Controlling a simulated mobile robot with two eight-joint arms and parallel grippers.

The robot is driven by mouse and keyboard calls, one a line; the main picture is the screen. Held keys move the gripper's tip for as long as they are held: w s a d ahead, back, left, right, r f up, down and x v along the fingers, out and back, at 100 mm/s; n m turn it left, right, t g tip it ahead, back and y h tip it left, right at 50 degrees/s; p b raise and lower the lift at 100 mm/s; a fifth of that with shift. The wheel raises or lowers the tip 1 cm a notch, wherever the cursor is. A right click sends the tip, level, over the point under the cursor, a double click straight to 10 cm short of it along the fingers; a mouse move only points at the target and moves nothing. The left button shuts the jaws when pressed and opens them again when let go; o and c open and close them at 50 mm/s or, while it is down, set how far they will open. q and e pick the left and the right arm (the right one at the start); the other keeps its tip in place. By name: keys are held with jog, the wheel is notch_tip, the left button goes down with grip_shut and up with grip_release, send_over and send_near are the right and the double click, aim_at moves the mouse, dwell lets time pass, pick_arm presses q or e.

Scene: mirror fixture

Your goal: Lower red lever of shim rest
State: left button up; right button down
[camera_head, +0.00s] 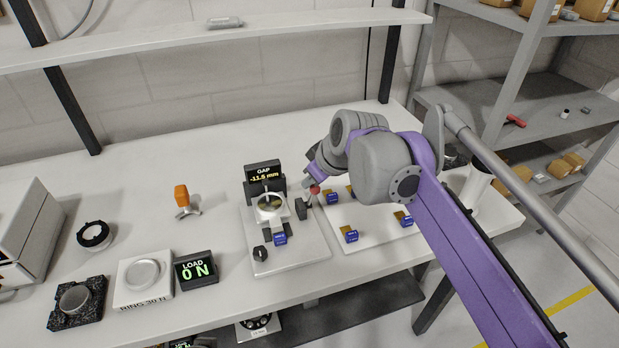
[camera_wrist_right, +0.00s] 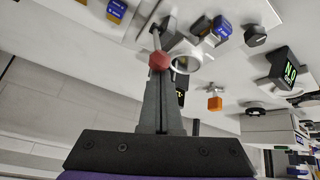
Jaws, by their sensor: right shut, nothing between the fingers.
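The red lever knob (camera_head: 314,190) of the shim rest shows at the right side of the mirror fixture, beside a dark block (camera_head: 302,210). In the right wrist view the red knob (camera_wrist_right: 159,61) sits on a thin grey rod, just past my fingertips. My right gripper (camera_head: 308,182) is shut and empty, with its tips right at the knob. The right wrist view shows its fingers (camera_wrist_right: 160,80) together; I cannot tell whether they touch the knob. The fixture's round ring (camera_head: 270,201) stands in front of the GAP display (camera_head: 263,172), which reads -11.6 mm. My left gripper is out of view.
A white board (camera_head: 372,222) with several blue-tagged pieces lies right of the fixture, partly under my right arm. A LOAD display (camera_head: 196,270) reading 0 N and an orange-handled tool (camera_head: 183,200) are on the left. The table (camera_head: 130,190) between them is mostly clear.

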jog(key=s+d+f+t+y+b, duration=0.1)
jog(key=s+f+t, duration=0.3)
jog(key=s, duration=0.1)
jog(key=shift+s+d+y+b, duration=0.15)
jog(key=shift+d+y+b, duration=0.15)
jog(key=shift+d+b, duration=0.1)
dwell(0.4)
jog(key=shift+r, duration=0.1)
